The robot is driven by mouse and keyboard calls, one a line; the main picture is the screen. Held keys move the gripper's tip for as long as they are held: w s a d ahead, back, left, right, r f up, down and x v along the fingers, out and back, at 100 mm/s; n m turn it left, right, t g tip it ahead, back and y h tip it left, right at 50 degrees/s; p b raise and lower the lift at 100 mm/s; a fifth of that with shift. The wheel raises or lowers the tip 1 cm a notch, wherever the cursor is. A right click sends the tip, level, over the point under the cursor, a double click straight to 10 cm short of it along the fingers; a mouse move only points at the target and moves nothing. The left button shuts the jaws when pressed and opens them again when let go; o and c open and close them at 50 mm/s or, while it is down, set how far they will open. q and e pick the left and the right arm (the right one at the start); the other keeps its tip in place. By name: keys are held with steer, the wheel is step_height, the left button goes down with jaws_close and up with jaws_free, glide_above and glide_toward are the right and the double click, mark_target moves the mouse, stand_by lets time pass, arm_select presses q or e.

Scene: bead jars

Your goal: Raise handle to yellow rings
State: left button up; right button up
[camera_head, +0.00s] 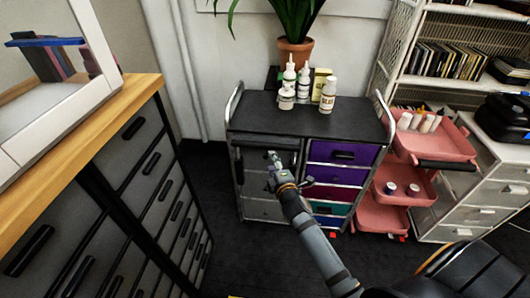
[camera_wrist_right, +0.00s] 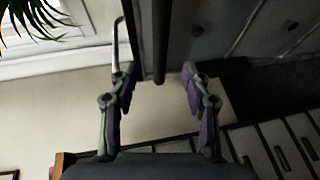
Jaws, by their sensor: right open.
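A dark horizontal bar handle (camera_head: 262,142) runs along the upper left front of the black-topped drawer cart (camera_head: 345,125). My right gripper (camera_head: 273,158) is at the cart's left drawer column, close to this handle. In the right wrist view the gripper (camera_wrist_right: 157,78) is open, with one finger on each side of the dark bar (camera_wrist_right: 160,40). I cannot tell whether the fingers touch it. The yellow rings cannot be made out in either view. My left gripper is not in view.
White bottles (camera_head: 328,94) and a potted plant (camera_head: 295,52) stand on and behind the cart. A pink tiered trolley (camera_head: 445,145) is to the right. A grey drawer cabinet with a wooden top (camera_head: 75,115) is at left. Dark floor lies between.

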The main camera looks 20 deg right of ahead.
mark_target(264, 148)
steer(key=b+x, duration=0.1)
steer(key=x, duration=0.9)
steer(key=shift+w+f, duration=0.1)
steer(key=shift+w, duration=0.05)
jaws_close()
